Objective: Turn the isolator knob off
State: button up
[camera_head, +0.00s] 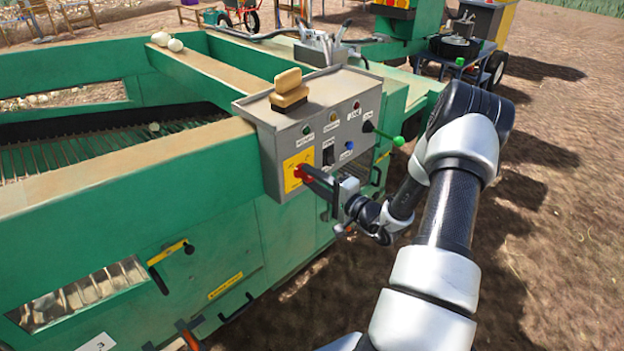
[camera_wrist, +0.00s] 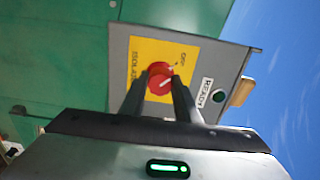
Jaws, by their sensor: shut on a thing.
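The red isolator knob (camera_head: 302,172) sits on a yellow plate (camera_head: 291,180) at the lower left of the grey control box (camera_head: 322,113). The knob also shows in the wrist view (camera_wrist: 160,77), on the yellow plate (camera_wrist: 178,51) with "OFF" and "ISOLATOR" lettering. My gripper (camera_wrist: 159,88) is shut on the knob, with one dark finger on each side of it. In the head view my gripper (camera_head: 309,176) reaches the knob from the right. A white line shows on the knob's face; which setting it marks I cannot tell.
A brush-like block (camera_head: 288,90) lies on top of the control box. Other lamps and switches, including a black switch (camera_head: 328,152) and a green-tipped lever (camera_head: 398,141), are close to my gripper. The green machine frame (camera_head: 200,190) extends left. Bare soil lies to the right.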

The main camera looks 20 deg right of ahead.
jog(key=o, duration=1)
jog(key=shift+o, duration=0.2)
jog(key=v, duration=1.7)
jog(key=shift+s, duration=0.25)
jog(key=shift+d, duration=0.1)
